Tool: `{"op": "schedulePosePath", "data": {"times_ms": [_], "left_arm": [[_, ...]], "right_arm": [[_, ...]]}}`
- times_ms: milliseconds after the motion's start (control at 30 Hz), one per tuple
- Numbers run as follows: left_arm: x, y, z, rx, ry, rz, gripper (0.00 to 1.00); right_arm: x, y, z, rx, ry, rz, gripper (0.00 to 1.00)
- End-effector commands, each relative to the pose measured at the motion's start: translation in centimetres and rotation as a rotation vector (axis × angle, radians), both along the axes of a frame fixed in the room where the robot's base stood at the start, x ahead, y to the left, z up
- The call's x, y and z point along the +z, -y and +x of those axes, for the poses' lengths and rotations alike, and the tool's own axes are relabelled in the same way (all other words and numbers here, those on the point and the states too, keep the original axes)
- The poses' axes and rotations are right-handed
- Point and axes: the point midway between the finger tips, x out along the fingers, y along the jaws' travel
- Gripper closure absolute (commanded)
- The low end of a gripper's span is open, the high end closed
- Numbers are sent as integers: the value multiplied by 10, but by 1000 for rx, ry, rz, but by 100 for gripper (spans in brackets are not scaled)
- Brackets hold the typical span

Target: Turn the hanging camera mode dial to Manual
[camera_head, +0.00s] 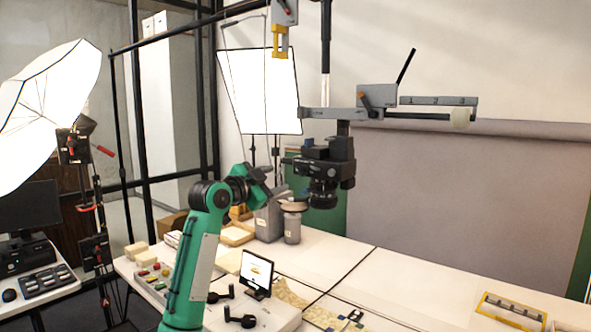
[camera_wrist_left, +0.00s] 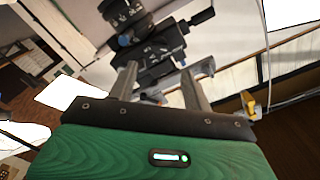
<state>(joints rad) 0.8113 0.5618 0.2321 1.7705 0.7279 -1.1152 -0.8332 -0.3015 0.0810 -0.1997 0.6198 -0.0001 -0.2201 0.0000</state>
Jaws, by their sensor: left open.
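The black camera (camera_head: 340,165) hangs lens-down from an overhead arm above the table. It also shows upside down in the left wrist view (camera_wrist_left: 160,52), beyond my fingertips. I cannot pick out the mode dial or its setting for sure in either view. My left gripper (camera_head: 282,188) is just left of the camera in the head view. In the left wrist view its two grey fingers (camera_wrist_left: 160,78) are spread apart, with nothing clearly held between them. I cannot tell whether a finger touches the camera. My right gripper is out of view.
The grey overhead arm (camera_head: 345,114) carries the camera. Grey canisters (camera_head: 292,228) stand behind my left arm. A small screen (camera_head: 257,272) stands on the white table (camera_head: 420,285). A yellow-edged tray (camera_head: 510,310) is at front right. The table's right middle is clear.

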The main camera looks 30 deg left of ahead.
Motion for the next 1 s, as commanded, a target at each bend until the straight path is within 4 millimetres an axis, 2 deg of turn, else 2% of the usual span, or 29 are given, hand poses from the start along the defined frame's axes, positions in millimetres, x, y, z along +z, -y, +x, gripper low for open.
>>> {"op": "schedulePosePath", "data": {"times_ms": [33,200,400,600,900,1000], "left_arm": [[5,3,12,-4,-2,-6,50],[5,5,48,-2,-1,-6,50],[3,7,78,-1,-1,-3,50],[1,8,90,-1,-1,-1,50],[0,8,92,0,0,-1,50],[0,8,92,-1,-1,-1,70]], "right_arm": [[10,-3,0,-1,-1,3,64],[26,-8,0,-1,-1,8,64],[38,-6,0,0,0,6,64],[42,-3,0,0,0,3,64],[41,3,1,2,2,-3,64],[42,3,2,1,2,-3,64]]}}
